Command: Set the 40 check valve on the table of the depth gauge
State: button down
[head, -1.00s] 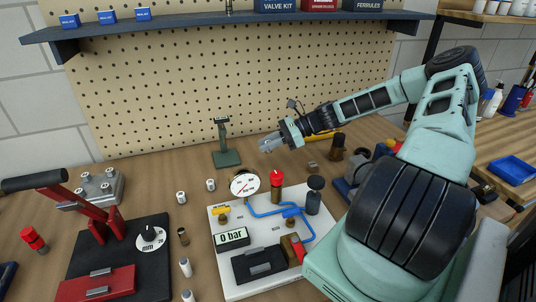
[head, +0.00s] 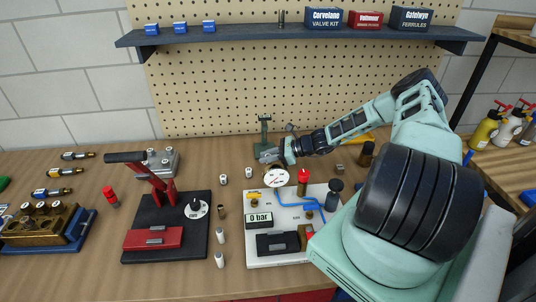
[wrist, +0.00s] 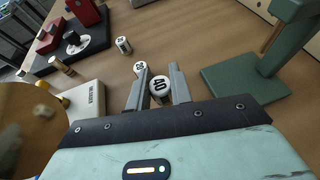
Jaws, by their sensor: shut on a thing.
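My gripper (wrist: 158,90) is shut on the 40 check valve (wrist: 160,86), a white cylinder whose end is marked 40. It sits between the two grey fingers in the wrist view. The green stand that looks like the depth gauge is at the right of the wrist view, with a flat base (wrist: 228,82) and a column (wrist: 272,48). The gripper is beside that base, apart from it in this view. The held valve is not clear there.
Two other white cylinders (head: 249,172) (head: 223,180) stand just left of the gripper. A white board (head: 257,261) with a dial, blue tube and 0 bar display lies in front. A black press base (head: 140,235) is left. A pegboard (head: 230,90) stands behind.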

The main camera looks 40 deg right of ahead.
aim_at(265, 149)
jog(key=shift+w+d+f+b, duration=0.5)
jog(key=shift+w+b, duration=0.1)
jog(key=shift+b, duration=0.35)
jog(key=w+b, duration=0.1)
jog(key=w+d+f+b, duration=0.1)
jog(key=d+b, duration=0.1)
jog(key=shift+w+f+b, duration=0.25)
jog(key=shift+w+b, duration=0.05)
jog(key=shift+w, duration=0.1)
jog(key=w+d+b, duration=0.1)
jog(key=w+b, duration=0.1)
jog(key=w+d+b, duration=0.2)
jog(key=b, duration=0.1)
jog(key=shift+w+d+f, duration=0.15)
jog(key=shift+w+d, duration=0.1)
jog(key=shift+w+d+b, duration=0.45)
jog(key=shift+w, duration=0.1)
jog(key=c, duration=1.2)
grip_release()
jog(key=shift+r, duration=0.2)
jog(key=shift+o, duration=0.2)
jog(key=shift+d+r, duration=0.1)
